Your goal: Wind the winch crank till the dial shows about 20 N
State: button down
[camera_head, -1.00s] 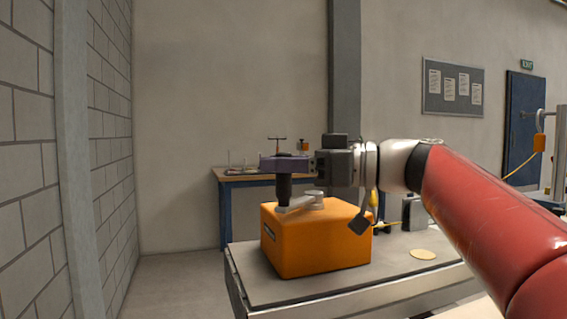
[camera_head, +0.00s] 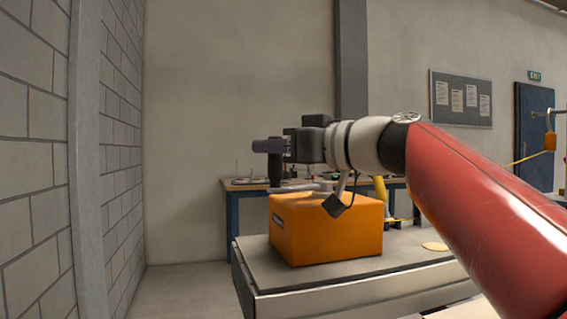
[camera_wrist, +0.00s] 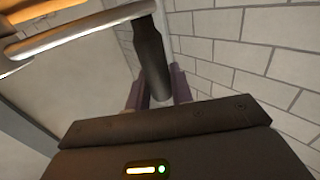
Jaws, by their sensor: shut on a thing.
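The winch is an orange box (camera_head: 330,232) on a grey bench top in the head view. Its pale metal crank arm (camera_head: 298,187) lies across the top, pointing left from the hub. A dark upright grip handle (camera_head: 275,168) stands at the arm's outer end. My gripper (camera_head: 268,146), with purple fingers, is shut on the upper part of this handle. In the wrist view, the dark handle (camera_wrist: 151,58) runs between the purple fingers of my gripper (camera_wrist: 158,90), and the crank arm (camera_wrist: 85,36) extends left. No dial reading can be made out.
The grey bench (camera_head: 350,277) has free room at its front and right, with a flat tan disc (camera_head: 435,247) there. A blue-legged table (camera_head: 233,205) stands behind. An orange block (camera_head: 550,141) with a yellow cord hangs at the far right. A block wall is at left.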

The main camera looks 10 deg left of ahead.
jog(key=shift+w+a, duration=0.1)
jog(key=shift+w, duration=0.1)
jog(key=c, duration=1.3)
grip_release()
jog(key=b+v, duration=0.1)
jog(key=v, duration=0.6)
jog(key=shift+s+d, duration=0.15)
jog(key=shift+d, duration=0.2)
